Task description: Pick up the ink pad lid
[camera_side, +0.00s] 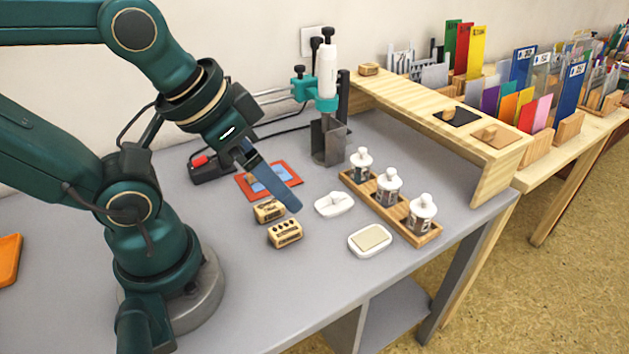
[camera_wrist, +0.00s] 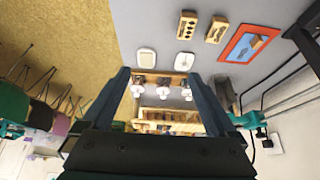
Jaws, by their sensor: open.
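The white ink pad lid (camera_side: 334,204) with a small knob lies on the grey table, left of the bottle tray in the side view. In the wrist view the lid (camera_wrist: 184,61) is near the right fingertip. The open white ink pad (camera_side: 370,240) with a beige surface lies in front of it; the wrist view shows it too (camera_wrist: 146,58). My gripper (camera_side: 290,204) is open and empty, tilted downward above the table, left of the lid and apart from it. The side view shows one finger clearly; the wrist view shows both fingers (camera_wrist: 157,76) spread.
Two wooden stamps (camera_side: 285,233) lie below my fingers. A wooden tray (camera_side: 415,238) with three white-capped bottles stands right of the lid. A red-framed mat (camera_side: 287,172), a tool stand (camera_side: 327,140) and a wooden shelf (camera_side: 495,165) are behind. The table's front is clear.

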